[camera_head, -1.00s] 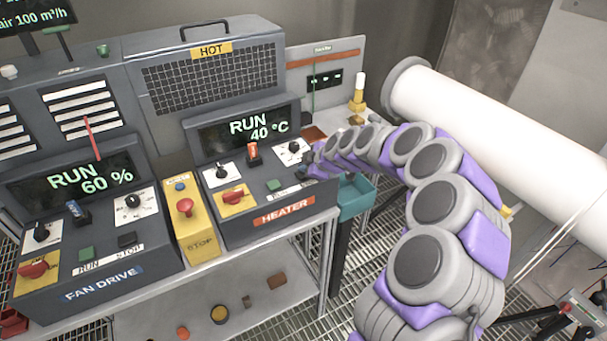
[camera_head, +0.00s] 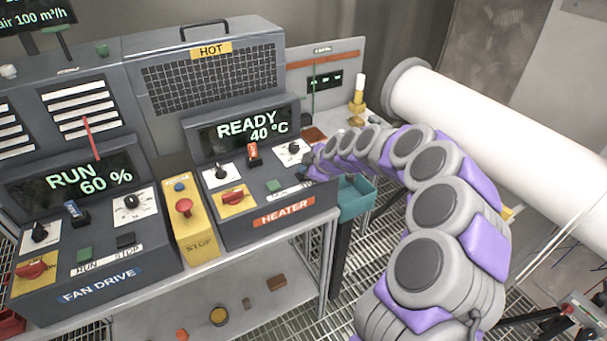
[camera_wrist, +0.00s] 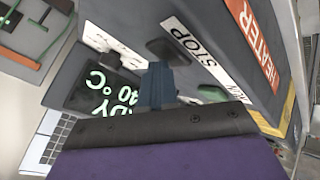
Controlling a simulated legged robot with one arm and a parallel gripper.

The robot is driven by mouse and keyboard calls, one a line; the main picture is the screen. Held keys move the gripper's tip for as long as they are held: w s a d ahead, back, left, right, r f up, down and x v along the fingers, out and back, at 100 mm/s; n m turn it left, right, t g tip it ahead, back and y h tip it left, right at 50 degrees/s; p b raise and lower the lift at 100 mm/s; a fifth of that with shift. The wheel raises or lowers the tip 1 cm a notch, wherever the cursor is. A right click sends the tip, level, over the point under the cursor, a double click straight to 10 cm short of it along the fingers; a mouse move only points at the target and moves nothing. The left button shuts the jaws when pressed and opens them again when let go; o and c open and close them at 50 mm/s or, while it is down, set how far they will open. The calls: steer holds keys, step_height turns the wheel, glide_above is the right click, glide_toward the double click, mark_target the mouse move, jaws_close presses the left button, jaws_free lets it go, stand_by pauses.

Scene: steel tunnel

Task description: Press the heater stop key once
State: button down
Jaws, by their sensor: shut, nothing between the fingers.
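The heater console (camera_head: 268,215) stands at the middle of the bench, and its display (camera_head: 250,129) reads READY 40 °C. Its black stop key (camera_wrist: 168,51) lies beside the STOP label (camera_wrist: 190,41) in the wrist view. The green run key (camera_head: 273,185) sits left of it; in the wrist view the green key (camera_wrist: 214,92) is partly hidden by my gripper. My gripper (camera_wrist: 157,84) is shut and empty, its tip pointing at the panel close to the stop key. I cannot tell whether it touches. In the head view my wrist hides much of the stop key area.
The yellow stop box (camera_head: 191,222) with a red button stands left of the heater, then the fan drive console (camera_head: 95,250), reading RUN 60 %. A teal bin (camera_head: 356,197) is below my forearm. A white pipe (camera_head: 490,125) runs along the right.

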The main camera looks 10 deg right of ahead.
steer(key=shift+r, duration=0.85)
step_height(320, 180, up, 5)
stand_by(0.6)
stand_by(0.5)
